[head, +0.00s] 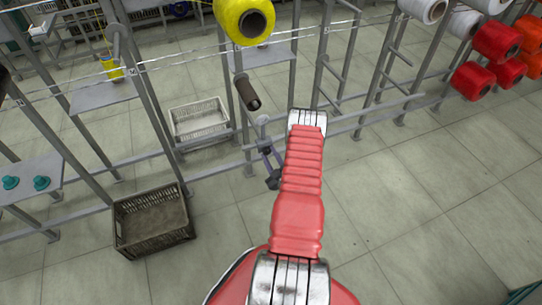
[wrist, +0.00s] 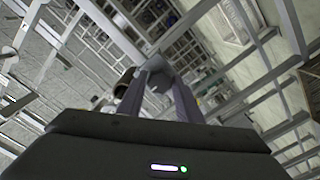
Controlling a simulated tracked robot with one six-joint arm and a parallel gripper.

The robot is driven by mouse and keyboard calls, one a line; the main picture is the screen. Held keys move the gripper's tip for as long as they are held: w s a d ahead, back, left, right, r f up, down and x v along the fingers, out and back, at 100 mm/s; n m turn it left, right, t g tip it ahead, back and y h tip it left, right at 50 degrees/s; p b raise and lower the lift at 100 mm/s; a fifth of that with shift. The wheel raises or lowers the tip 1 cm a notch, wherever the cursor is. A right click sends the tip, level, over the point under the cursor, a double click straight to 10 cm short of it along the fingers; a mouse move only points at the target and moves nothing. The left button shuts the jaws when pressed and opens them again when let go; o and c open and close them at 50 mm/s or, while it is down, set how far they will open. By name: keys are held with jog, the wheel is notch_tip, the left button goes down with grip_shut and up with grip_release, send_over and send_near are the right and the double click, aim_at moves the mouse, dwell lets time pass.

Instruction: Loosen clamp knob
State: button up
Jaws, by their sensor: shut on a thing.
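My gripper (head: 267,148) reaches up to the rack frame in the head view, left of my red arm. In the wrist view my gripper (wrist: 166,85) has its two grey fingers closed around a small dark grey piece, the clamp knob (wrist: 160,83), at the fingertips. A small grey clamp part (head: 262,120) shows just above the fingertips in the head view. The knob itself is small and partly hidden by the fingers, so its turn angle cannot be told.
A dark brown bare spool holder (head: 248,92) juts out just above the gripper. A yellow bobbin (head: 244,20) sits higher. A white crate (head: 200,120) and a dark crate (head: 152,220) stand on the floor at left. Red bobbins (head: 472,82) hang at right.

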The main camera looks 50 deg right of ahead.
jog(key=o, duration=0.6)
jog(key=shift+s+a+f, duration=0.1)
jog(key=shift+a+f, duration=0.05)
jog(key=shift+f, duration=0.1)
jog(key=o, duration=0.4)
jog(key=shift+r, duration=0.2)
jog(key=shift+o, duration=0.2)
jog(key=v, duration=1.3)
jog(key=shift+s, duration=0.25)
jog(key=shift+a+f, duration=0.1)
